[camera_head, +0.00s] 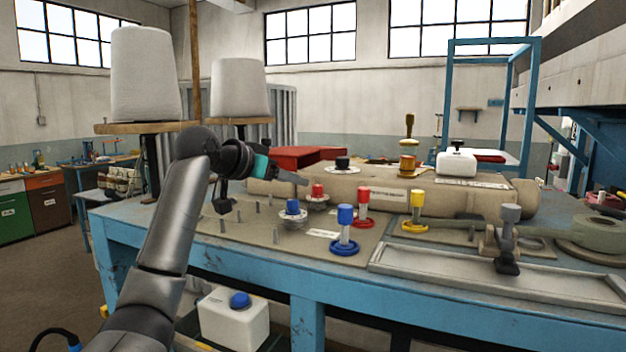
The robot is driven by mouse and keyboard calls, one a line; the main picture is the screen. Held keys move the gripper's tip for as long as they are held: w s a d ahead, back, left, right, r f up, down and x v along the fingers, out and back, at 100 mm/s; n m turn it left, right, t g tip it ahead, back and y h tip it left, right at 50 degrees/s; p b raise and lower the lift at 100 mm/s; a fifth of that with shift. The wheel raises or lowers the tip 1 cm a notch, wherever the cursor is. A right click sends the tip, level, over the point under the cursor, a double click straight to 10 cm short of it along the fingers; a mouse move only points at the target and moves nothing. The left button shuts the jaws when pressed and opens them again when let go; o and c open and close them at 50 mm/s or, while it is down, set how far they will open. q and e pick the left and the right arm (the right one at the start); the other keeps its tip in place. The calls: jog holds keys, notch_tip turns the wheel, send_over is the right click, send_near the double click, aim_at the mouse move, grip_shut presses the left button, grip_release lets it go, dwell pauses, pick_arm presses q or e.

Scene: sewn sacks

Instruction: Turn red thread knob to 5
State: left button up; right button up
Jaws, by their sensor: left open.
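A small red knob (318,190) sits on a pale round dial (317,199) on the blue table, in front of the large beige roll. Its marks are too small to read, so I cannot tell its setting. A taller red-capped post (362,194) with a red ring at its foot stands to the right of it. My left gripper (260,192) is open above the left part of the table. One grey finger reaches right towards the red knob, above and to its left, and appears apart from it; the other dark finger hangs lower left. My right gripper is out of view.
A blue knob (292,207) on a similar dial sits just left and in front. Blue (345,217) and yellow (417,203) posts stand nearby. Several thin pins rise below my gripper. The beige roll (400,192) lies behind; white thread cones (145,75) stand left.

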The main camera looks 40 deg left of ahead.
aim_at(315, 187)
pick_arm(q)
jog(key=p+x, duration=0.2)
jog(key=x, duration=0.5)
jog(key=shift+w, duration=0.3)
jog(key=shift+w+f+p, duration=0.25)
jog(key=shift+w+p, duration=0.05)
jog(key=shift+w, duration=0.3)
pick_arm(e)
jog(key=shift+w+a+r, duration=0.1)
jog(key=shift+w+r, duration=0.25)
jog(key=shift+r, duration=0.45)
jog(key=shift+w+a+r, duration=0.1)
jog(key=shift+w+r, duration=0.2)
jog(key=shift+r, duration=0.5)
pick_arm(q)
grip_shut()
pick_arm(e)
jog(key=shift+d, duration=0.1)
